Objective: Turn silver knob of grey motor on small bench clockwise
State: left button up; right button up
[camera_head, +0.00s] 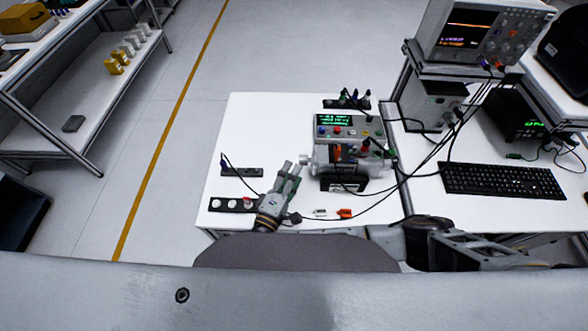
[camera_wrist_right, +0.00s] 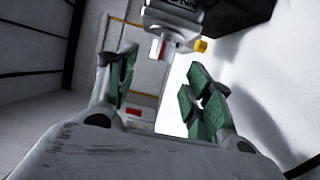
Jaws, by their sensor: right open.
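The grey motor (camera_head: 375,166) lies on its side on the small white bench (camera_head: 250,120), below a control box. A small silver part, which looks like the knob, shows at its left end (camera_head: 304,159). My right gripper (camera_head: 293,168) is open, with its fingertips just left of that end; I cannot tell whether they touch it. In the right wrist view my open green-padded fingers (camera_wrist_right: 163,65) have nothing between them. A grey cylindrical body (camera_wrist_right: 175,14) with a yellow tip (camera_wrist_right: 201,46) hangs beyond them at the top. My left gripper is not in view.
The control box (camera_head: 345,128) with a green display stands behind the motor. Black cables cross the bench to its right. Socket strips (camera_head: 242,172) lie at the left, small red and white pieces (camera_head: 345,213) in front. A keyboard (camera_head: 502,180) lies on the right table.

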jog(key=shift+v, duration=1.45)
jog(key=shift+s, duration=0.15)
